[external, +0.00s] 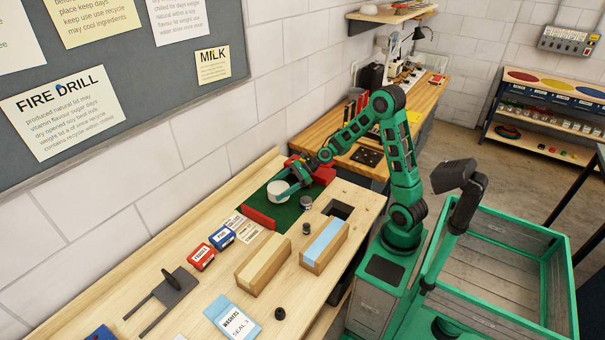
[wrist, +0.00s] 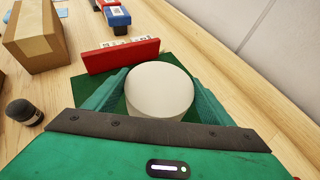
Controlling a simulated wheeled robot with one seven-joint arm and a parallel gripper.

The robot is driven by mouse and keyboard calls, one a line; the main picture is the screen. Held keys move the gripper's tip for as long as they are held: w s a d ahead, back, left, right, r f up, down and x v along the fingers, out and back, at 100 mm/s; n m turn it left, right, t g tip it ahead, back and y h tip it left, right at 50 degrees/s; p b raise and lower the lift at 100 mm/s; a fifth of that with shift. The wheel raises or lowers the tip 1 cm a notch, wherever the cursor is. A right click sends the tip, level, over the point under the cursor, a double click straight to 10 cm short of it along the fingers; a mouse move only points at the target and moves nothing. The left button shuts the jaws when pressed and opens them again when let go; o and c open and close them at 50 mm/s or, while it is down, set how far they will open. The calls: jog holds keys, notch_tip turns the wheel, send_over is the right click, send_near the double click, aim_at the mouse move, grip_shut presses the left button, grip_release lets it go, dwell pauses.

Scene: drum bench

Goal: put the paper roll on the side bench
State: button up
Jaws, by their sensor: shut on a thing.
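The paper roll (external: 278,190) is a short white cylinder over the green mat (external: 286,222) on the wooden bench. My gripper (external: 290,187) is shut on it, with its green arm reaching in from the right. In the wrist view the roll (wrist: 160,88) sits upright between the two green fingers of my gripper (wrist: 158,92), one on each side. The underside of the roll is hidden, so I cannot tell whether it touches the mat. Which surface is the side bench is not labelled; a second wooden bench (external: 350,152) stands beyond the first.
A red bar (external: 258,218) edges the mat; it also shows in the wrist view (wrist: 120,56). A metal can (external: 306,203) stands close right. The wall borders the bench.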

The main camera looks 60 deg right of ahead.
jog(key=shift+f, duration=1.75)
jog(key=o, duration=1.1)
jog(key=shift+f, duration=0.1)
jog(key=shift+o, duration=0.2)
jog(key=shift+o, duration=0.3)
jog(key=v, duration=1.2)
